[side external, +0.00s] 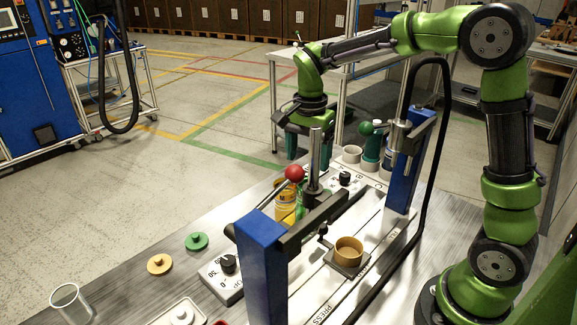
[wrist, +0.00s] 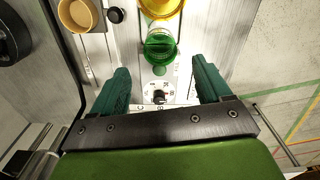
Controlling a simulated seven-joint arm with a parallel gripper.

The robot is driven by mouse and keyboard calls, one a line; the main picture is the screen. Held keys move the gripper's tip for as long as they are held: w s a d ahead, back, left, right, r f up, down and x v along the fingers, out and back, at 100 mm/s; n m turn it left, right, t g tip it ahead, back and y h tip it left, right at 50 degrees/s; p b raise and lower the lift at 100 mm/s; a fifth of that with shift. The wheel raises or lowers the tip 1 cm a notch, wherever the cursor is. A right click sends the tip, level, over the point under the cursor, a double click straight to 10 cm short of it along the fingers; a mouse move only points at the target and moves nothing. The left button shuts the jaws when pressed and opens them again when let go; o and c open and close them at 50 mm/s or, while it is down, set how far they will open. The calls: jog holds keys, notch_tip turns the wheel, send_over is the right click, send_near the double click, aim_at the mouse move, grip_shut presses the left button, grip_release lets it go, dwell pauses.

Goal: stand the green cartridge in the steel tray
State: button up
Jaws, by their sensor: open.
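A bright green cartridge (wrist: 160,47) stands on the bench in the wrist view, ahead of my fingertips and beside a yellow container (wrist: 160,6). In the side external view the green cartridge (side external: 299,212) is mostly hidden behind the press post. My gripper (side external: 307,158) is open and empty above the bench, pointing down. In the wrist view my gripper (wrist: 160,67) has its two fingers wide apart, with the cartridge apart from them. A pale tray (side external: 153,323) at the bottom edge is cut off; I cannot tell whether it is the steel tray.
Blue press posts (side external: 262,265) and a red-knobbed lever (side external: 294,173) stand near the cartridge. A tan cup (side external: 348,250) sits at the press. A dark teal cartridge (side external: 371,146) stands in a rack behind. Yellow (side external: 160,263) and green (side external: 197,241) discs lie at left.

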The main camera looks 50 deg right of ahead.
jog(key=s+a+r+n+t+y, duration=0.1)
jog(key=s+a+r+n+t, duration=0.1)
jog(key=s+n, duration=0.4)
jog(key=s+a+r+n+t+y, duration=0.1)
jog(key=s+r+n+t, duration=0.3)
jog(key=s, duration=0.7)
jog(key=shift+a+r+n+t, duration=0.25)
jog(key=shift+a+n+t, duration=0.4)
jog(key=shift+n, duration=0.25)
